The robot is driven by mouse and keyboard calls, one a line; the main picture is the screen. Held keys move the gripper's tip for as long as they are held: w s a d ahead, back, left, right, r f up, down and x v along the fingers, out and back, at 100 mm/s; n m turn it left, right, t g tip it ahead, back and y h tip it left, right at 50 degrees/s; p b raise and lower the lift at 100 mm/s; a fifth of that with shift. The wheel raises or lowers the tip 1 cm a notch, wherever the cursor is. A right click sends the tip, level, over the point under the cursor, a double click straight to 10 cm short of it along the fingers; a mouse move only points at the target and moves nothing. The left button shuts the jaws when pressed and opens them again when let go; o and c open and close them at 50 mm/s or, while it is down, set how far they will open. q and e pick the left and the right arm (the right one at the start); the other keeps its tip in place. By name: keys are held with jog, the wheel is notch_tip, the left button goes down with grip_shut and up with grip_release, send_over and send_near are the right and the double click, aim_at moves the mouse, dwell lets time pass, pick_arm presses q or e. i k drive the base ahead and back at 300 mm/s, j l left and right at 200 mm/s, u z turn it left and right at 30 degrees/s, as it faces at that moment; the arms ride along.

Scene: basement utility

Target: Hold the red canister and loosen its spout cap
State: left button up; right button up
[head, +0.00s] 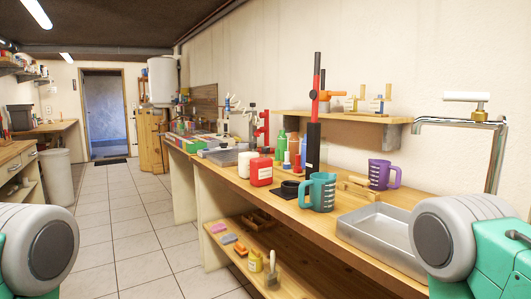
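The red canister (261,173) stands upright on the wooden workbench, near its front edge and left of the teal measuring jug. It has a pale label on its front. Its spout cap is too small to make out in the head view. Neither gripper is in view. Only grey and teal parts of my own arms show at the lower left and lower right corners, well away from the canister. Nothing is seen holding the canister.
A white container (246,164) stands just left of the canister. Green bottles (281,147), a teal jug (318,192), a purple jug (381,174) and a grey metal tray (376,230) share the bench. A tall black-and-red tool (314,134) rises behind. The tiled floor at left is clear.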

aim_at(266, 150)
jog(key=z, duration=0.35)
jog(key=i+j+z, duration=0.55)
jog(key=j+z, duration=0.15)
jog(key=j, duration=0.15)
jog(key=i+j+z, duration=0.2)
jog(key=j, duration=0.15)
jog(key=k+l, duration=0.05)
jog(key=k, duration=0.05)
